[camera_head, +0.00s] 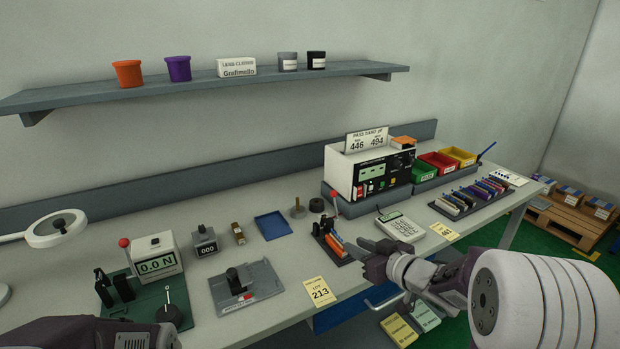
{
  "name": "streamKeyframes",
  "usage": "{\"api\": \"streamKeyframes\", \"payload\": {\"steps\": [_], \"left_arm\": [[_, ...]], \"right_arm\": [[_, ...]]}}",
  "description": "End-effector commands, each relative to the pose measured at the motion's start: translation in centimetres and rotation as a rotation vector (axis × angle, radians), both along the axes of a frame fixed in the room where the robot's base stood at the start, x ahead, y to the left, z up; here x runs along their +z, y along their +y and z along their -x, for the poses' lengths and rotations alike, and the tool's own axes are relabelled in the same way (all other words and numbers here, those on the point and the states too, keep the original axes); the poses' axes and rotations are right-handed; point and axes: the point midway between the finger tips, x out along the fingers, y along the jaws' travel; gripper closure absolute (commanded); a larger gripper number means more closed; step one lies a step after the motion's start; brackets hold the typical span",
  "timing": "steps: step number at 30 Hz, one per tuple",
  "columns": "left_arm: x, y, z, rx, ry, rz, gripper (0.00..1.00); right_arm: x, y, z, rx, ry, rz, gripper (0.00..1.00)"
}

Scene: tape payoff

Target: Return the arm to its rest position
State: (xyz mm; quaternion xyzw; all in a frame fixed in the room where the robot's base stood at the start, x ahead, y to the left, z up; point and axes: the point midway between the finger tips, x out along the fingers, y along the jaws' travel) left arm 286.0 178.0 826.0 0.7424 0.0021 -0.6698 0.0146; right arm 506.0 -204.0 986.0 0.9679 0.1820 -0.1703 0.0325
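My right arm comes in from the lower right, and my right gripper (357,246) points left over the front part of the bench. A dark part of my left arm (85,333) shows at the bottom left. My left gripper is not visible.
The bench (200,285) holds a 0.0 N gauge (157,264), a grey fixture (245,287), a blue tray (273,225), a calculator-like device (400,228), a white tester (372,170) and coloured bins (438,162). A wall shelf (205,84) runs above. A pallet (570,215) stands at right.

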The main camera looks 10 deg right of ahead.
Motion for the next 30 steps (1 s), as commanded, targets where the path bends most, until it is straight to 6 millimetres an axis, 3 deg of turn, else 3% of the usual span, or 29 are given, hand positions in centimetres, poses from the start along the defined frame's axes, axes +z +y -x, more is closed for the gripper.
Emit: {"api": "streamKeyframes", "payload": {"steps": [4,6,8,10,15,19,22,30], "left_arm": [[5.4,0.0,0.0,0.000,0.000,0.000,0.64],[8.2,0.0,0.0,0.000,-0.001,0.000,0.64],[9.3,0.0,-0.1,0.000,-0.002,0.000,0.64],[10.2,0.0,0.0,0.000,-0.001,0.000,0.64],[10.4,0.0,0.0,0.000,-0.001,0.000,0.64],[10.3,0.0,0.0,0.000,0.000,0.000,0.64],[10.3,0.0,0.0,0.000,0.000,0.000,0.64],[10.3,0.0,0.0,0.000,0.000,0.000,0.64]], "right_arm": [[6.5,6.0,0.4,0.100,-0.019,-0.016,0.75],[7.8,6.8,0.7,0.007,0.060,-0.015,0.75],[6.3,5.8,1.7,-0.103,0.169,0.017,0.75],[3.8,4.3,4.2,-0.216,0.328,0.060,0.75],[-3.3,2.0,14.1,-0.384,0.790,0.125,0.75],[-5.4,2.4,19.9,-0.390,1.033,0.136,0.75],[-5.7,2.6,21.9,-0.357,1.112,0.162,0.75],[-5.7,2.6,22.0,-0.340,1.114,0.178,0.75]]}}
